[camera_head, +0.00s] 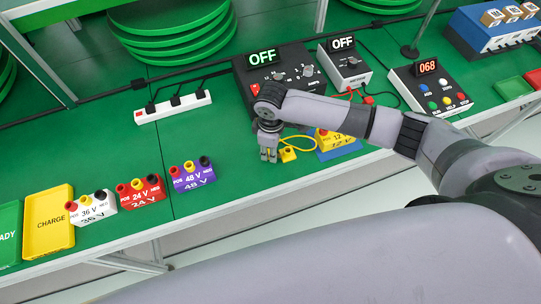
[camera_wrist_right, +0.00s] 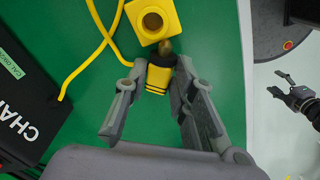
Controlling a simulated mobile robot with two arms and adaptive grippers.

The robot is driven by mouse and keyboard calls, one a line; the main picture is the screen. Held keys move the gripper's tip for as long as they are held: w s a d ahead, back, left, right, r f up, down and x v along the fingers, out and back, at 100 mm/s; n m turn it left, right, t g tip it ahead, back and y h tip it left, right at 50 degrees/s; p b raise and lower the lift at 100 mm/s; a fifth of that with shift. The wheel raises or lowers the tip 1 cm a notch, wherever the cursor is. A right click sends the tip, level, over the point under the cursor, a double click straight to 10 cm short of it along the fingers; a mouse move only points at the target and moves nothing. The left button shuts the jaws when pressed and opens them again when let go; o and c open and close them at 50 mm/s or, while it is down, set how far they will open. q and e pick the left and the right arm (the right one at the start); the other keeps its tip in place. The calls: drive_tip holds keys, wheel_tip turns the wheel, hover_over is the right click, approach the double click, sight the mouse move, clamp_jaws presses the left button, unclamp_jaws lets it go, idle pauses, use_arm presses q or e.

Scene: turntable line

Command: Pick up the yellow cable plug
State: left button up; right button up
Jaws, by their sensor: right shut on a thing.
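The yellow cable plug (camera_wrist_right: 158,78), with a dark collar and a metal tip, sits between the fingertips of my right gripper (camera_wrist_right: 158,82) in the right wrist view. My right gripper is shut on it. The tip points at a yellow block with a round hole (camera_wrist_right: 153,20); I cannot tell whether they touch. In the head view my right gripper (camera_head: 268,153) is low over the green table, beside the small yellow block (camera_head: 288,155), and hides the plug. A yellow cable (camera_head: 300,138) loops nearby. My left gripper (camera_wrist_right: 281,86) shows at the right of the wrist view, open and empty.
The yellow 12 V block (camera_head: 338,140) stands right of my right gripper. The purple 48 V (camera_head: 193,175), red 24 V (camera_head: 140,191) and white 36 V (camera_head: 92,207) blocks stand left. A black box reading OFF (camera_head: 250,78) stands behind. Bare table lies in front.

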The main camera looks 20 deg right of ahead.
drive_tip(key=shift+s+d+f, duration=0.15)
drive_tip(key=shift+d+f, duration=0.05)
drive_tip(key=shift+c, duration=0.4)
drive_tip(key=shift+r, duration=0.1)
